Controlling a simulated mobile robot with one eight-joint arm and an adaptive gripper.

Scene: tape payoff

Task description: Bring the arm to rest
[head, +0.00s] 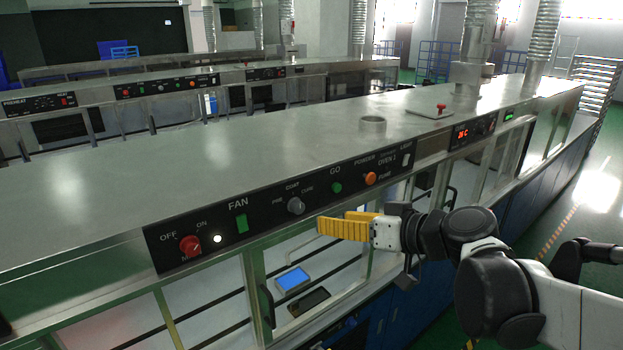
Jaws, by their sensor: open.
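My gripper (322,223) has yellow fingers and is held out to the left in front of the long metal machine (250,130). It holds nothing that I can see. The fingers lie almost one behind the other, below the green GO button (336,188) and the orange button (370,178), and apart from them as far as I can tell. My arm (500,270) reaches in from the lower right, bent at the dark joints.
The front panel carries a red knob (190,246), a green FAN switch (241,223) and a grey knob (296,206).

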